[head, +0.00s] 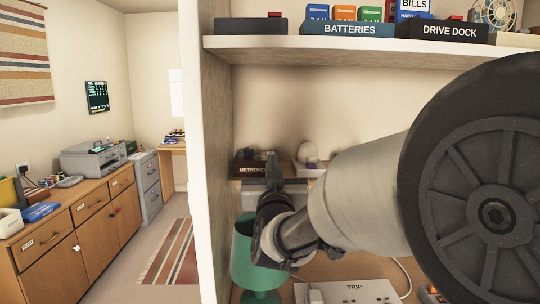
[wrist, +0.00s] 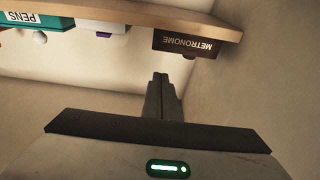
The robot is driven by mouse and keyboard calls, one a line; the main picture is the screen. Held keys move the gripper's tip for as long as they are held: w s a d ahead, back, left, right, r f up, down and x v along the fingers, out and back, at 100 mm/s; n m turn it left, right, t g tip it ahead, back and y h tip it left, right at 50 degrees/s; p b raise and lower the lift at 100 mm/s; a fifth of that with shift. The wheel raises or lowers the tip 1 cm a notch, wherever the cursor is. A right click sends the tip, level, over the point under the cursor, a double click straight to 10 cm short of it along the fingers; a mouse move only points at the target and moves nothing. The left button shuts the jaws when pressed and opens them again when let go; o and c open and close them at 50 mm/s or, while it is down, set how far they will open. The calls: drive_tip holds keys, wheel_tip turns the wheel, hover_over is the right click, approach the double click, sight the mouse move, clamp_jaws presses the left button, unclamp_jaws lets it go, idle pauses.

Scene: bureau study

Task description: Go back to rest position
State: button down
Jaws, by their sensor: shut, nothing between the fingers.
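My gripper (head: 274,160) is shut and empty, its fingers pointing up in front of the shelf bay in the head view. In the wrist view its closed fingers (wrist: 161,80) stand together with nothing between them. A dark box labelled METRONOME (head: 251,168) is just behind and left of the fingertips in the head view. The same METRONOME box (wrist: 186,42) appears with its label upside down in the wrist view, beyond the fingertips and apart from them. My arm covers much of the bay's right side.
An upper shelf (head: 370,56) holds boxes labelled BATTERIES (head: 347,29) and DRIVE DOCK (head: 450,31). An upright panel (head: 207,150) stands left of my gripper. A green lamp (head: 258,255) is below it, with a power strip (head: 357,292) nearby. Open floor lies left, beside a wooden cabinet (head: 92,222).

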drive_tip(key=shift+v, duration=0.75)
drive_tip(key=shift+f, duration=0.25)
drive_tip(key=s+d+f+g, duration=0.4)
drive_tip(key=s+f+g, duration=0.1)
drive_tip(key=s, duration=0.5)
drive_tip(key=s+d+f+g, duration=0.4)
drive_tip(key=s+f, duration=0.1)
drive_tip(key=s, duration=0.5)
drive_tip(key=s+d+f+g, duration=0.4)
drive_tip(key=s+f+g, duration=0.1)
drive_tip(key=s, duration=0.5)
wheel_tip(320, 180, up, 13)
drive_tip(key=s+g+p, duration=0.1)
drive_tip(key=p, duration=1.3)
drive_tip(key=shift+s+r, duration=0.15)
drive_tip(key=shift+s, duration=0.05)
